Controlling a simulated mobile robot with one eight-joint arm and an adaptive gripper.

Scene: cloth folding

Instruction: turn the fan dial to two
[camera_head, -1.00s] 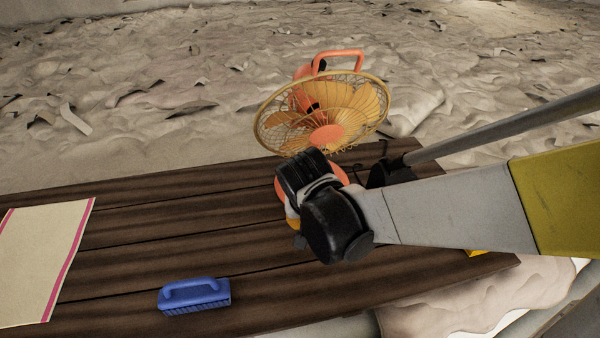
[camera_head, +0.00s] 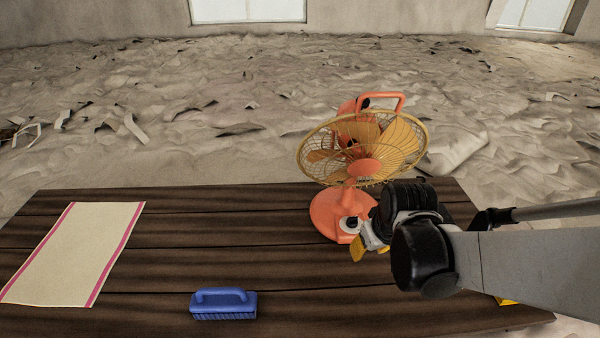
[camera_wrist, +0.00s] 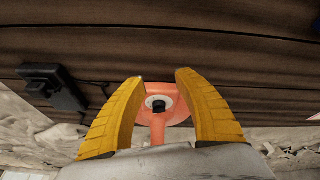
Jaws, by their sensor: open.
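The orange fan (camera_head: 362,150) stands upright at the back edge of the dark wooden table, with a yellow cage and an orange round base. Its dial (camera_head: 349,225), dark on a white disc, sits on top of the base. The dial also shows in the wrist view (camera_wrist: 158,104), between and beyond the yellow fingers. My gripper (camera_head: 355,243) is at the right front of the base, partly hidden by my wrist in the head view. In the wrist view my gripper (camera_wrist: 158,75) is open with nothing between its fingers. The dial's numbers are too small to read.
A blue brush (camera_head: 223,305) lies at the table's front. A cream cloth with pink edges (camera_head: 75,252) lies at the left. A black object (camera_wrist: 52,87) is on the table in the wrist view. The middle of the wooden table (camera_head: 180,240) is clear.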

